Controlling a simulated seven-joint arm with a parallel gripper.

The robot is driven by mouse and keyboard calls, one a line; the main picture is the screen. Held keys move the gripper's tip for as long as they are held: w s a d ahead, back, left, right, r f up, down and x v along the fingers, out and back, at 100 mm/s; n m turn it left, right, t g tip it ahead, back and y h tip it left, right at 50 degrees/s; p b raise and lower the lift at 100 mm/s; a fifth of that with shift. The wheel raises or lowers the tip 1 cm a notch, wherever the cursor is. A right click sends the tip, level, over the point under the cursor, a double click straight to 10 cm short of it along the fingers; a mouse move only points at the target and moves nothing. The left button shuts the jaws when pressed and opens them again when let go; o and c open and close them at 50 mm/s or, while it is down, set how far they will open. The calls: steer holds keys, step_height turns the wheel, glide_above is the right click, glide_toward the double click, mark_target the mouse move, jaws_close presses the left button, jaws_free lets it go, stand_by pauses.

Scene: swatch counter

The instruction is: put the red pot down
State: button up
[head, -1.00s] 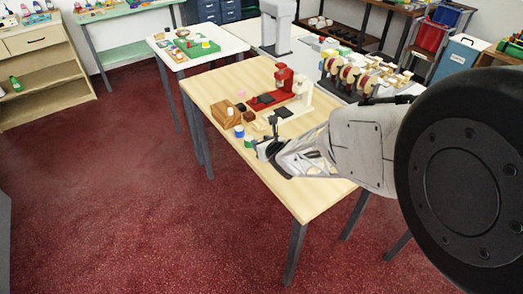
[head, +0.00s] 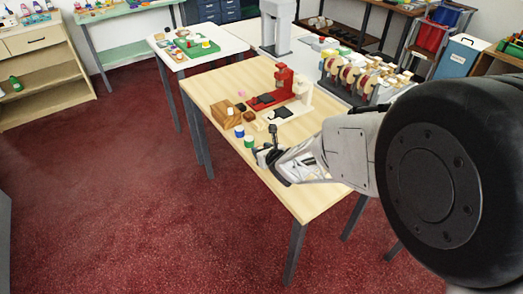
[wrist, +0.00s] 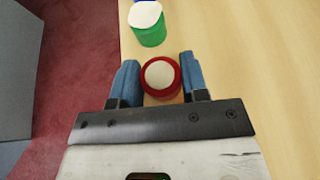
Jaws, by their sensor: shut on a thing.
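The red pot (wrist: 174,92) has a round red rim and a pale top. In the wrist view it sits between the two blue fingers of my gripper (wrist: 159,66), which is shut on it. In the head view my gripper (head: 266,156) is over the near left part of the wooden table, and I cannot make out the red pot there. I cannot tell whether its base touches the table.
A green pot with a white top (wrist: 150,28) stands just ahead of my gripper. A blue pot (head: 239,131) is beyond it. A wooden box (head: 226,115) and a red stand (head: 283,82) are farther back. The table's left edge is close; bare wood (head: 310,203) lies nearer.

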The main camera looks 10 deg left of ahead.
steer(key=shift+f, duration=0.1)
steer(key=o, duration=0.9)
steer(key=shift+s+d+r, duration=0.15)
steer(key=shift+r, duration=0.1)
steer(key=shift+v, duration=5.75)
